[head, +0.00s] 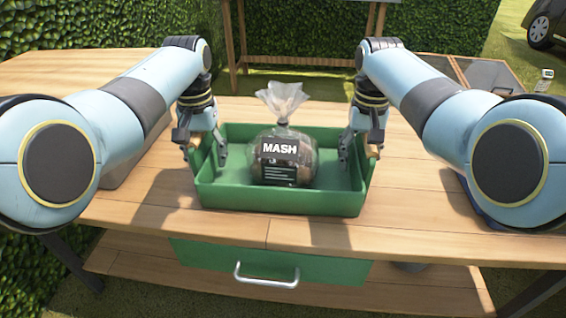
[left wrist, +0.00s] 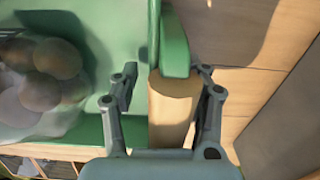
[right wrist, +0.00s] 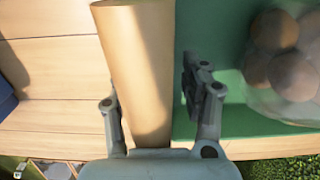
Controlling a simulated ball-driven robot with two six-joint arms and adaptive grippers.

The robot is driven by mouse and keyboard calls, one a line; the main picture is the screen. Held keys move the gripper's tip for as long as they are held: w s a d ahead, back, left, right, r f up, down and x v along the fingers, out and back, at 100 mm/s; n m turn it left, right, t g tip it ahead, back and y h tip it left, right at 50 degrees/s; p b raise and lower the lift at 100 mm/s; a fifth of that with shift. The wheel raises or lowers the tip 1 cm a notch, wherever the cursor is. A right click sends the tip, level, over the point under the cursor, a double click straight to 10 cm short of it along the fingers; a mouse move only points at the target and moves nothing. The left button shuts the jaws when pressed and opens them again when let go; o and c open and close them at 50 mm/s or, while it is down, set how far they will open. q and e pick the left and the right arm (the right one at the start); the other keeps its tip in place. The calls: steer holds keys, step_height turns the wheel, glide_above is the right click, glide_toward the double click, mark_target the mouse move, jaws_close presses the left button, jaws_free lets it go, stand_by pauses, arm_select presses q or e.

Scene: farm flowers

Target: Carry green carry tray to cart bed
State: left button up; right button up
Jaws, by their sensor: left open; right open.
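The green carry tray (head: 280,200) stands on the wooden table, with a clear bag labelled MASH (head: 287,160) inside it. My left gripper (head: 205,148) is at the tray's left end. In the left wrist view its open fingers (left wrist: 165,88) stand on either side of the wooden handle (left wrist: 172,112). My right gripper (head: 360,152) is at the tray's right end. In the right wrist view its open fingers (right wrist: 155,95) stand on either side of the other wooden handle (right wrist: 140,75). I cannot tell whether any finger touches a handle. I do not make out the cart bed.
The wooden table (head: 140,205) has bare room left and right of the tray. A green drawer (head: 330,272) with a metal handle is under its front edge. A hedge (head: 90,22) stands behind, and a dark car (head: 545,25) is at the far right.

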arm_select(q)
jaws_close()
arm_select(e)
jaws_close()
arm_select(q)
steer(key=shift+r, duration=0.1)
arm_select(e)
steer(key=shift+r, duration=0.1)
